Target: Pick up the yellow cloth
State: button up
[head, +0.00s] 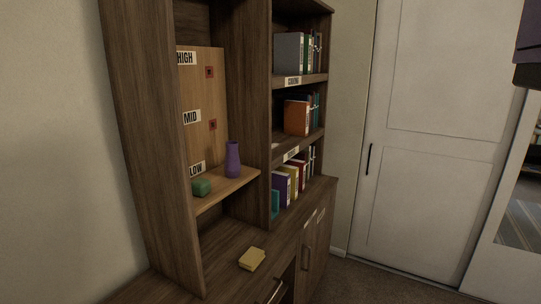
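A small yellow folded block-like thing (251,259), which looks like the yellow cloth, lies on the brown wooden counter of the cabinet, in the lower middle of the head view. It lies near the counter's front edge, with bare wood around it. Nothing touches it from above.
A shelf above the counter holds a green block (201,187) and a purple vase (232,160). Books (284,186) fill the shelves to the right. Drawer and door handles (307,258) stick out below the counter. A white door (415,150) stands at right; carpet lies before it.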

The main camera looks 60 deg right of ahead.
aim_at(249, 261)
jog(key=i+l+z, duration=0.1)
jog(key=l+z, duration=0.15)
jog(key=z, duration=0.15)
jog(key=i+l+z, duration=0.15)
jog(key=z, duration=0.2)
jog(key=i+l+z, duration=0.2)
jog(key=z, duration=0.2)
jog(key=l, duration=0.1)
